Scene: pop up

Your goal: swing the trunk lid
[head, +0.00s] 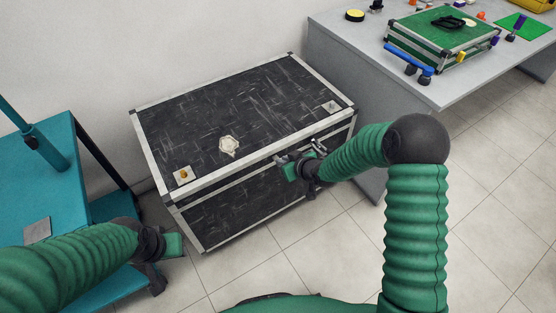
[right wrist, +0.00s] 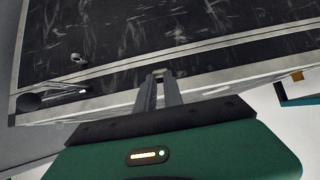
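A black trunk (head: 265,207) with silver metal edging stands on the floor in the middle of the head view. Its lid (head: 235,105) lies down flat on the body. The lid top has scuffs and stickers. My right gripper (head: 284,159) is at the front edge of the lid. In the right wrist view, its two fingers (right wrist: 161,88) point at the metal rim with a narrow gap between them. Whether the rim is pinched between them I cannot tell. My left gripper (head: 160,276) hangs low, left of the trunk and apart from it; its fingers are unclear.
A grey table (head: 352,50) stands close behind and right of the trunk, with a green case (head: 430,35) and small items on it. A teal cart (head: 40,165) stands at the left. A white wall is behind the trunk. Tiled floor (head: 330,245) is free in front.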

